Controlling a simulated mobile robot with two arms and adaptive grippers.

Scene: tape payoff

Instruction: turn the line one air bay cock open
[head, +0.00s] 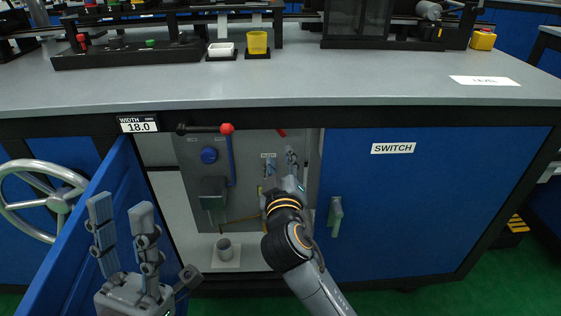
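My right arm reaches into the open bay under the bench. Its gripper (283,172) is at the right part of the grey back panel (195,145), just below a small white label (269,156) too small to read. The gripper's fingers overlap small grey fittings there, so I cannot tell whether it touches or grips anything. The line one air cock cannot be told apart with certainty; a blue upright bar (231,160) and a blue round knob (209,155) show on the panel. My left gripper (122,222) is open and empty in front of the open blue door.
The open door (95,245) swings out at the left, beside a handwheel (60,205). A grey cup (224,248) stands on the bay floor. The closed SWITCH door (430,210) has a handle (336,215).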

